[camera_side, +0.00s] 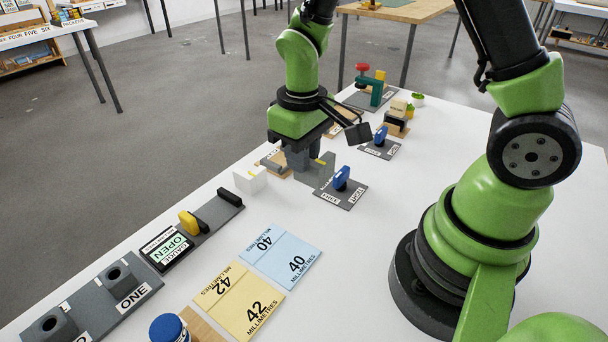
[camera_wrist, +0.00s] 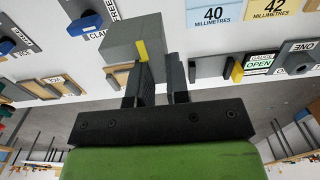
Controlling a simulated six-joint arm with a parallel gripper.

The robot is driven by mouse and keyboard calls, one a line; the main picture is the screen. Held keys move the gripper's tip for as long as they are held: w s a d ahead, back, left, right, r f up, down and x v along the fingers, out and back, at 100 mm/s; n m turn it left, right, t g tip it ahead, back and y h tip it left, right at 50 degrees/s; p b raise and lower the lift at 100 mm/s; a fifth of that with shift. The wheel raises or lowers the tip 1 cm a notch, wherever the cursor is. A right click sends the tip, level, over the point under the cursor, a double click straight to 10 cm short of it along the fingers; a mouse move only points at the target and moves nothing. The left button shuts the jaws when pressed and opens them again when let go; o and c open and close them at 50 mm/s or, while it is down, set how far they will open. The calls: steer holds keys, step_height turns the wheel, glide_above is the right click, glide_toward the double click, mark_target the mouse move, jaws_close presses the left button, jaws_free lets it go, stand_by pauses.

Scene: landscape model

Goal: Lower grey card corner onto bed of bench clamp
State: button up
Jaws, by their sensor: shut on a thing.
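My gripper (camera_side: 300,166) points down over the left end of the bench clamp. It also shows in the wrist view (camera_wrist: 157,72), its fingers shut on the grey card corner (camera_wrist: 130,38), a grey piece with a yellow mark. In the side view the card corner (camera_side: 326,161) shows beside the fingertips, low over the clamp. The bench clamp (camera_side: 352,197) is a dark plate with a blue knob (camera_side: 342,178) and white labels. Its bed is largely hidden behind the fingers and card, so I cannot tell whether the card touches it.
A white block (camera_side: 250,179) stands close left of my gripper. A second plate with a blue knob (camera_side: 380,136) lies behind the clamp. The blue 40 card (camera_side: 281,256) and yellow 42 card (camera_side: 239,302) lie in front. The white table is clear to the clamp's right.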

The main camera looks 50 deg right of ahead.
steer(key=w+d, duration=0.5)
steer(key=w, duration=0.3)
steer(key=w+d, duration=0.5)
steer(key=w, duration=0.3)
steer(key=shift+s+a+f, duration=0.1)
steer(key=shift+f, duration=2.15)
steer(key=shift+s+a+f, duration=0.1)
steer(key=shift+f, duration=2.15)
steer(key=o, duration=0.8)
step_height(320, 180, up, 7)
